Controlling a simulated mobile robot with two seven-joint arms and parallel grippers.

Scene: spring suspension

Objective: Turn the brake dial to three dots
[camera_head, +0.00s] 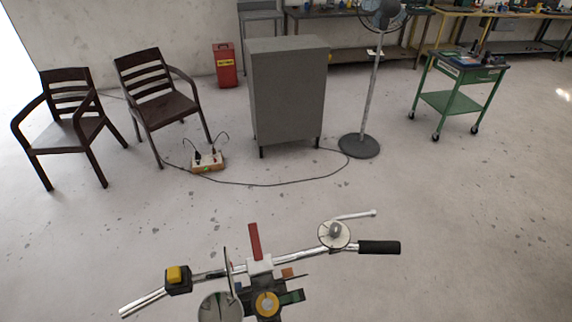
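A chrome handlebar (210,275) crosses the bottom of the head view. Near its right end is a round pale dial (334,235) with a grey knob in its middle, beside a silver lever (355,215) and a black grip (379,247). Marks on this dial are too small to read, so I cannot tell its setting. A second round pale disc (220,308) sits at the lower left of the bar's middle, cut by the picture's edge. Which of them is the brake dial is not labelled legibly. Neither of my grippers shows.
The bar carries a yellow switch on a black box (178,280), an upright red lever (255,241) and a yellow ring (267,303). Beyond are two chairs (160,100), a grey cabinet (287,95), a fan (360,146), a green cart (455,102) and a floor cable (270,185).

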